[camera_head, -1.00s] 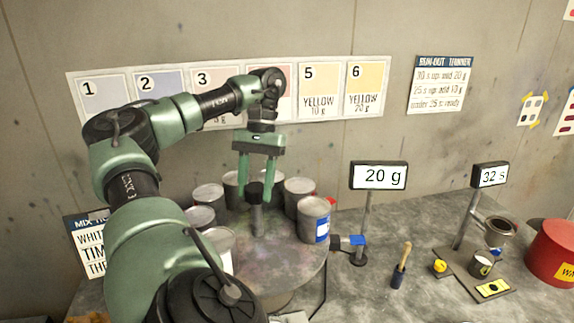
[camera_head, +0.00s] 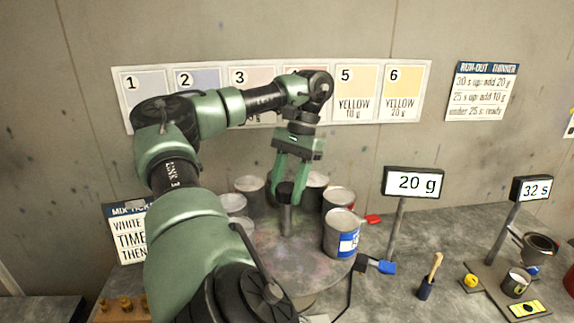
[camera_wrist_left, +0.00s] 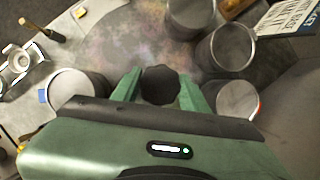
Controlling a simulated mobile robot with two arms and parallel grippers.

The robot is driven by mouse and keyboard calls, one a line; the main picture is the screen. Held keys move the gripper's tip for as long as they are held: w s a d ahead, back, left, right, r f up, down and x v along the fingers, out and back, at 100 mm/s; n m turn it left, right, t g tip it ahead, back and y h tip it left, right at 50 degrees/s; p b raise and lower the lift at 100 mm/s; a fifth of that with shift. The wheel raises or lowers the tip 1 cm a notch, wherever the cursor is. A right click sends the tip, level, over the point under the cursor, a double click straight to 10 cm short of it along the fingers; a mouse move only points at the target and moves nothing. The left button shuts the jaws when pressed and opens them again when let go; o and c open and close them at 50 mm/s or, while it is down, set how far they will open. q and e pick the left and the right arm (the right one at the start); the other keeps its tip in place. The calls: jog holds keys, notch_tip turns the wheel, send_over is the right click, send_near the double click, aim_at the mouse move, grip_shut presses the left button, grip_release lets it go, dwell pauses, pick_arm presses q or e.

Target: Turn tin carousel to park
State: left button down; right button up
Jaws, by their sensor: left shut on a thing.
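The tin carousel (camera_head: 292,262) is a round, paint-stained grey turntable on the bench, with several grey tins around its rim. One tin with a blue and white label (camera_head: 343,235) stands at its right front. A black knob (camera_head: 287,190) tops the grey post at its centre. My left gripper (camera_head: 290,188) comes down from above and is shut on the knob. In the left wrist view the dark knob (camera_wrist_left: 160,85) sits between the two green fingers, with tins around it. My right gripper is in neither current view.
A display reading 20 g (camera_head: 414,183) stands on a post right of the carousel, with a blue paddle (camera_head: 386,267) near its foot. A brush in a holder (camera_head: 429,278), a 32 s display (camera_head: 531,188) and a small cup (camera_head: 516,283) stand further right.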

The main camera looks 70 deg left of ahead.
pick_arm(q)
jog(key=c, duration=0.7)
grip_release()
jog(key=shift+d+f, duration=0.1)
jog(key=shift+c, duration=0.2)
jog(key=shift+r, duration=0.2)
jog(key=shift+r+p, duration=0.25)
jog(key=shift+p, duration=0.05)
jog(key=p+v, duration=0.3)
jog(key=v, duration=0.2)
jog(key=shift+w, duration=0.1)
jog(key=shift+p+v, duration=0.35)
jog(key=shift+v, duration=0.65)
jog(key=shift+f, duration=0.15)
